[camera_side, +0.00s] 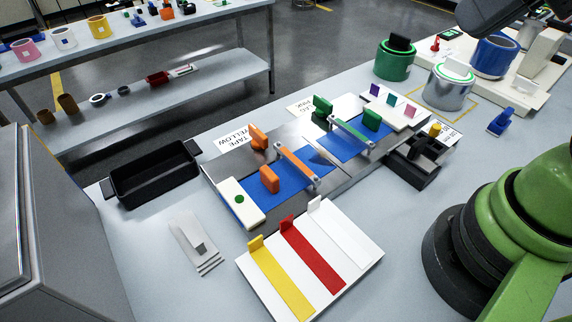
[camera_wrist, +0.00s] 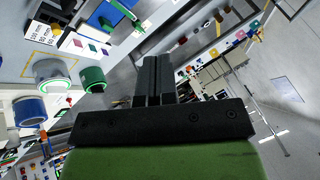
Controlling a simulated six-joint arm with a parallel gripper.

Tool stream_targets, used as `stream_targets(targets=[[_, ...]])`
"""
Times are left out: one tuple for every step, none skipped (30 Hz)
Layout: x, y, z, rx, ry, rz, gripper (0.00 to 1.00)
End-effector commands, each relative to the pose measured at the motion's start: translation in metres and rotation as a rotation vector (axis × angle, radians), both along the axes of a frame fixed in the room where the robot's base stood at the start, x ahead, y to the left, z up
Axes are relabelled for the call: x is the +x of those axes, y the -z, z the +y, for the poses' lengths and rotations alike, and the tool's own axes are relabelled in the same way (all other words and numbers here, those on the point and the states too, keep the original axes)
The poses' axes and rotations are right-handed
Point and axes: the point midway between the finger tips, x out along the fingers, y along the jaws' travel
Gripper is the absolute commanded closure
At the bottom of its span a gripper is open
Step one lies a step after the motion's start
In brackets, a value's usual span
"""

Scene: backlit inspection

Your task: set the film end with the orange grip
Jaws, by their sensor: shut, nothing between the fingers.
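In the side view, two upright orange grips, one at the back (camera_side: 258,137) and one at the front (camera_side: 269,179), stand on the left half of the grey metal plate. An orange bar (camera_side: 297,166) crosses between metal end posts beside them. Blue film (camera_side: 286,184) lies flat under and around the bar; whether it joins either grip is hard to tell. A white block with a green dot (camera_side: 240,200) sits at its front left end. In the wrist view my gripper (camera_wrist: 152,78) is shut, with its dark fingers together and empty, well away from the plate.
A green bar (camera_side: 352,132) and green grips (camera_side: 371,119) stand on the plate's right half. A white board with yellow, red and white strips (camera_side: 312,262) lies in front. A black tray (camera_side: 153,176) is left; green (camera_side: 394,65) and silver (camera_side: 447,90) cans stand back right.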

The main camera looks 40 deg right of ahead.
Motion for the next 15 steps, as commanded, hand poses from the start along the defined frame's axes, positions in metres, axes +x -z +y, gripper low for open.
stream_targets(targets=[[0.008, 0.004, 0.002, 0.037, 0.022, 0.056, 1.0], [0.014, 0.006, 0.004, 0.065, 0.039, 0.092, 1.0], [0.022, 0.01, 0.007, 0.105, 0.067, 0.144, 1.0], [0.028, 0.013, 0.009, 0.138, 0.088, 0.183, 1.0], [0.035, 0.016, 0.011, 0.171, 0.111, 0.224, 1.0], [0.043, 0.021, 0.014, 0.214, 0.142, 0.277, 1.0], [0.05, 0.026, 0.016, 0.246, 0.168, 0.317, 1.0], [0.056, 0.03, 0.018, 0.278, 0.193, 0.357, 1.0], [0.065, 0.037, 0.02, 0.321, 0.228, 0.409, 1.0], [0.072, 0.043, 0.022, 0.351, 0.255, 0.447, 1.0], [0.078, 0.049, 0.024, 0.382, 0.282, 0.486, 1.0], [0.087, 0.057, 0.026, 0.424, 0.321, 0.538, 1.0], [0.093, 0.064, 0.027, 0.455, 0.35, 0.575, 1.0], [0.099, 0.072, 0.028, 0.485, 0.381, 0.614, 1.0], [0.107, 0.082, 0.03, 0.526, 0.423, 0.665, 1.0]])
